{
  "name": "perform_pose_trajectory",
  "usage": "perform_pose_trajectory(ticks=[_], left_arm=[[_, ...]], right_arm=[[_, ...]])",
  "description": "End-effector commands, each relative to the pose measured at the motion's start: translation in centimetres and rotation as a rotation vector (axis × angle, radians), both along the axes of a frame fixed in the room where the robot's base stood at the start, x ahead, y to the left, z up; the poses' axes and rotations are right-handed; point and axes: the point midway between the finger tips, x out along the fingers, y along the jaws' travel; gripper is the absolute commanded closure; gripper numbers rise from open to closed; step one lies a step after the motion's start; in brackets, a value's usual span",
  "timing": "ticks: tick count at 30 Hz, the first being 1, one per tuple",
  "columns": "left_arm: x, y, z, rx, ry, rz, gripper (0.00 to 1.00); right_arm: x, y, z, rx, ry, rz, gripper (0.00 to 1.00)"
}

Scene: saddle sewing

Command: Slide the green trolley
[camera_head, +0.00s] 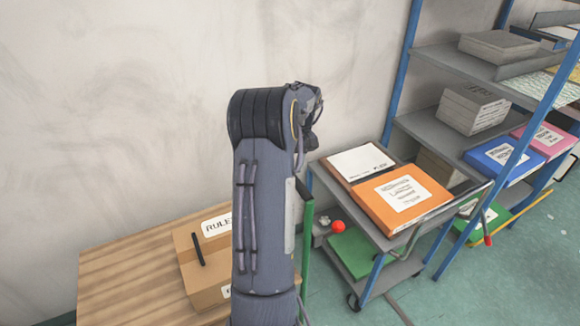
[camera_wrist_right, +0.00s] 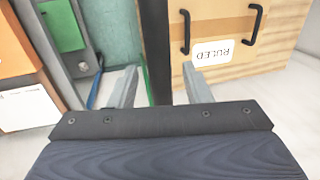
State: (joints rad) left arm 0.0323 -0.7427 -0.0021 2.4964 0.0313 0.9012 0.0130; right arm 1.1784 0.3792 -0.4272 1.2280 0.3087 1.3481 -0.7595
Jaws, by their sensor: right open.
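A narrow green upright (camera_head: 306,235), which seems to be part of the green trolley, shows just right of my right arm, between the wooden table and the grey shelf cart. Most of it is hidden by the arm. In the right wrist view a thin green edge (camera_wrist_right: 149,84) runs beside a dark upright panel (camera_wrist_right: 157,45). My right gripper (camera_wrist_right: 162,86) is open, with one finger on each side of this dark panel and green edge. I cannot tell whether the fingers touch it. In the head view my arm hides the fingers. My left gripper is not in view.
A wooden table (camera_head: 125,275) with a box labelled RULED (camera_head: 216,224) stands left. Green floor (camera_head: 510,280) is clear at front right.

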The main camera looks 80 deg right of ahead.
Motion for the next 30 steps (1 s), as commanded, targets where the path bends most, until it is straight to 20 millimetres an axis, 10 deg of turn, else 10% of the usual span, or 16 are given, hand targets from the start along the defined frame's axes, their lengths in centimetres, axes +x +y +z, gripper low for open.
perform_pose_trajectory(ticks=[13,30], left_arm=[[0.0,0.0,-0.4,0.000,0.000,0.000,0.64],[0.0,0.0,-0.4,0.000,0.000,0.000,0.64]], right_arm=[[-1.1,-0.9,6.5,-0.003,0.000,-0.001,0.56],[-1.2,-0.9,7.3,-0.001,0.001,-0.001,0.56]])
